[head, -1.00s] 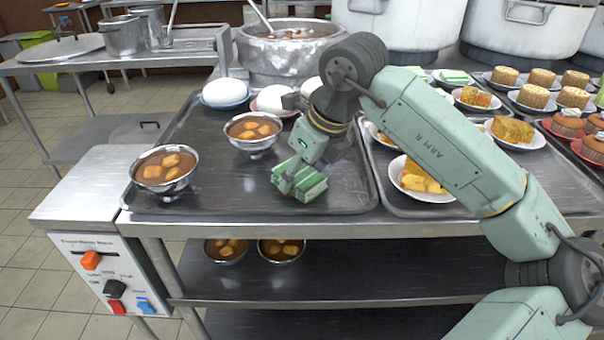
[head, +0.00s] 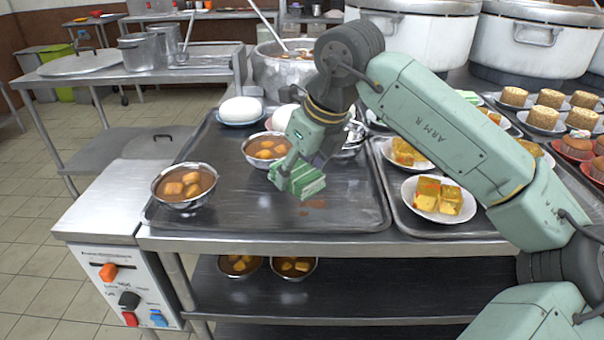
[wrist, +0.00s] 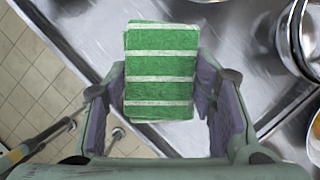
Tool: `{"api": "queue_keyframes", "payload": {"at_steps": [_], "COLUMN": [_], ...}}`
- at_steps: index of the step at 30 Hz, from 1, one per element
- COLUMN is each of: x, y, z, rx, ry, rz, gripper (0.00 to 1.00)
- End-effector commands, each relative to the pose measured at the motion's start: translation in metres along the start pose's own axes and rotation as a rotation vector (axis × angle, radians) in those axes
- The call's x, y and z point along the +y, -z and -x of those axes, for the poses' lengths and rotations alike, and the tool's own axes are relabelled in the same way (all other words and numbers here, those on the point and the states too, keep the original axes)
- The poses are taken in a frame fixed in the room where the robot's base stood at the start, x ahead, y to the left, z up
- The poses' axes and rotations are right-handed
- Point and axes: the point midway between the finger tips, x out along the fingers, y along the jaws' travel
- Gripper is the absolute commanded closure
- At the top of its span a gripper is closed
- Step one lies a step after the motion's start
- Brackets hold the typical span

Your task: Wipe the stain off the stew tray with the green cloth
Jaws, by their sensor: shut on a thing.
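The green cloth (head: 300,181), folded with white stripes, is held in my gripper (head: 286,172) over the stew tray (head: 255,211). In the wrist view the cloth (wrist: 160,70) sits between the two fingers of my gripper (wrist: 160,100). A reddish-brown stain (head: 313,203) shows on the tray just below and right of the cloth in the head view. I cannot tell whether the cloth touches the tray. A bowl of stew (head: 185,185) stands at the tray's front left, and another bowl (head: 266,148) stands just behind the cloth.
White buns on plates, one on a blue plate (head: 240,110), stand at the tray's back. To the right, a second tray holds plates of yellow cake (head: 438,198). A large pot (head: 283,70) stands behind. The tray's front middle is clear.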

Motion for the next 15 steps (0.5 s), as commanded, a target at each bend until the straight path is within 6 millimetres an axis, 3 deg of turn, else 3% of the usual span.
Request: {"api": "queue_keyframes", "payload": {"at_steps": [6,15], "x": [0.004,0.005], "y": [-0.013,-0.016], "z": [0.020,0.024], "rx": [-0.001,-0.001], "ry": [-0.001,-0.003], "rz": [0.006,0.008], "gripper": [0.71,0.71]}}
